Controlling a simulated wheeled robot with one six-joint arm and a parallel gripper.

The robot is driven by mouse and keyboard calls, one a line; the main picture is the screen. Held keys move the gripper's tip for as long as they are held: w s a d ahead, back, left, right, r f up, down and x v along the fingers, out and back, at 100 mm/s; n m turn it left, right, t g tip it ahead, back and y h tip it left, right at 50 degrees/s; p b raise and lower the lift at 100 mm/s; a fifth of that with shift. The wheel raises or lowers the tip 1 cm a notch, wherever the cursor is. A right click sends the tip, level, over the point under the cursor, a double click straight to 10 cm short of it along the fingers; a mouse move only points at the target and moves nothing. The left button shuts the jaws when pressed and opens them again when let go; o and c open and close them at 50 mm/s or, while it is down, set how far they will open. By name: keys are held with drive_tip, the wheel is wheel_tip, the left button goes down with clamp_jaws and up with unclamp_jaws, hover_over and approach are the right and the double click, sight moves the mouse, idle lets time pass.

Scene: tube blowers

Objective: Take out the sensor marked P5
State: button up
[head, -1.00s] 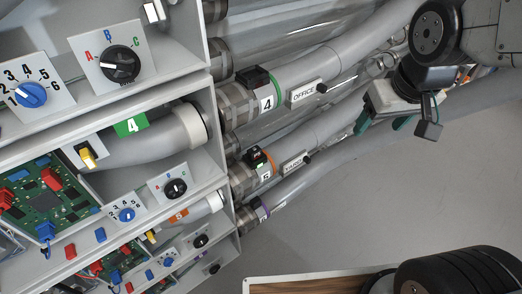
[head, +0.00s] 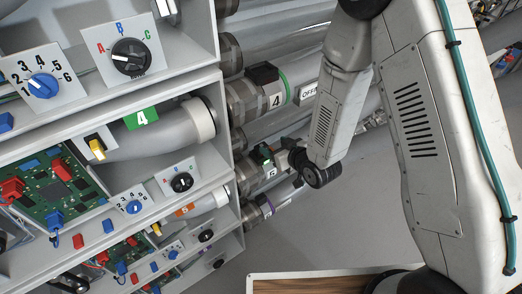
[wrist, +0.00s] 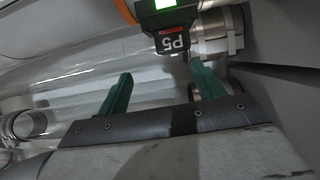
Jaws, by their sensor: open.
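The sensor marked P5 (wrist: 172,38) is a dark block with a red stripe and a lit green face, its label upside down in the wrist view. It sits on a clear tube beside an orange ring. In the head view the sensor (head: 263,156) is small, on the tube labelled 5, partly crowded by my arm's end. My gripper (wrist: 161,69) is open, with its two green fingers pointing at the sensor. The fingertips appear just short of it, one to each side, with nothing between them. In the head view my arm hides most of the gripper.
Another dark sensor (head: 264,74) sits on the larger tube labelled 4, above. Shelves with dials and circuit boards (head: 60,185) stand at the left. A metal coupling (wrist: 218,35) is close to the sensor's right in the wrist view. A wood-topped surface (head: 300,284) lies below.

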sight(259, 145)
drive_tip(key=shift+s+a+f+y, duration=0.15)
drive_tip(key=shift+a+f+y, duration=0.05)
drive_tip(key=shift+a+f, duration=0.25)
drive_tip(key=shift+s+a+f+y, duration=0.2)
drive_tip(key=shift+a+f, duration=0.1)
drive_tip(key=shift+f, duration=0.2)
drive_tip(key=x, duration=0.7)
drive_tip(key=shift+a, duration=0.25)
drive_tip(key=c, duration=1.1)
